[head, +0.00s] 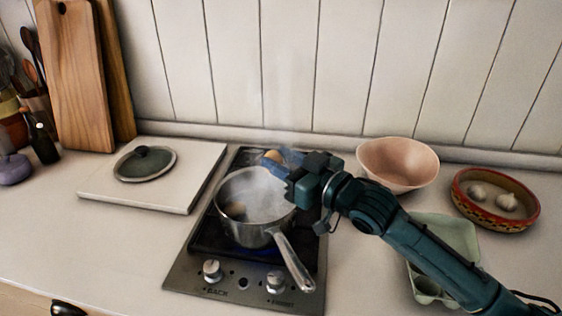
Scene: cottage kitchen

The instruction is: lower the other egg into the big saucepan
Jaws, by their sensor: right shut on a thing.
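The big saucepan (255,233) stands on the hob with its handle toward the front right, and steam rises from it. One brown egg (236,210) is inside, at the left of the pan. My right gripper (279,158) comes in from the right and is shut on another brown egg (272,155). That egg appears over the far rim of the pan, partly hidden by the fingers and steam. Its exact height above the pan is hard to tell. My left gripper is not in view.
The hob (191,279) has two front knobs. A lid (145,165) lies on a white board at left. A pink bowl (398,165), a dish (482,211) with garlic bulbs and a pale green egg carton (457,231) are at right, the carton partly behind my arm.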

